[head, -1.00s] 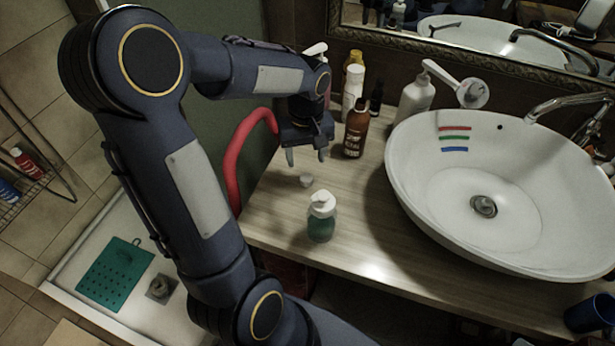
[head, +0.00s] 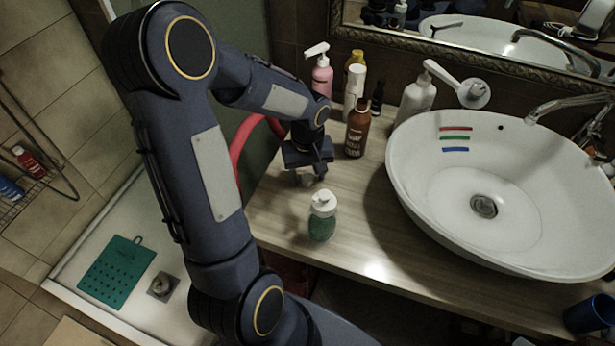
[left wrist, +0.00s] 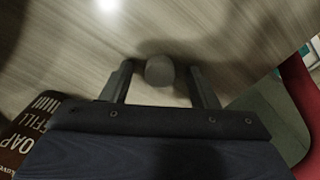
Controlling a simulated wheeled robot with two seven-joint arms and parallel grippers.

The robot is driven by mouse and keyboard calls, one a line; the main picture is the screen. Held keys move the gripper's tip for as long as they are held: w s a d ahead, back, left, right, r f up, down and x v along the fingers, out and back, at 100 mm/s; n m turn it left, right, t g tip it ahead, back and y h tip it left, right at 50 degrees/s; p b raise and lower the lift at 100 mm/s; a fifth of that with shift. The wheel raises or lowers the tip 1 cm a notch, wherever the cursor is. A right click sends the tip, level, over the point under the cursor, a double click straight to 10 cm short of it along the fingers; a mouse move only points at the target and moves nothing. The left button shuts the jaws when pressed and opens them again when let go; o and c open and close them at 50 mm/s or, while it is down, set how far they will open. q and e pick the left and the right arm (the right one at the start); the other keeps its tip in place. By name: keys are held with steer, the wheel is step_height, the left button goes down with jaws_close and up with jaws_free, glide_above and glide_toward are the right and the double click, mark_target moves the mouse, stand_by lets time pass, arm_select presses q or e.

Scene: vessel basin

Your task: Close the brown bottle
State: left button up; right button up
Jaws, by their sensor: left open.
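The brown bottle (head: 357,130) stands upright on the counter, left of the basin. Part of it, with lettering, shows at the lower left of the left wrist view (left wrist: 28,132). My left gripper (head: 310,176) is open, low over the counter and pointing down, left of the brown bottle. In the left wrist view its two fingers (left wrist: 162,84) stand on either side of the cap, with gaps between. My right gripper is not in view.
A green pump bottle (head: 322,222) stands just in front of the gripper. The basin rim (head: 398,190) is at right.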

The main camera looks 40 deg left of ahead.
mark_target(308, 177)
arm_select(q)
steer(key=c, duration=1.1)
steer(key=shift+r, duration=0.1)
step_height(308, 177, up, 10)
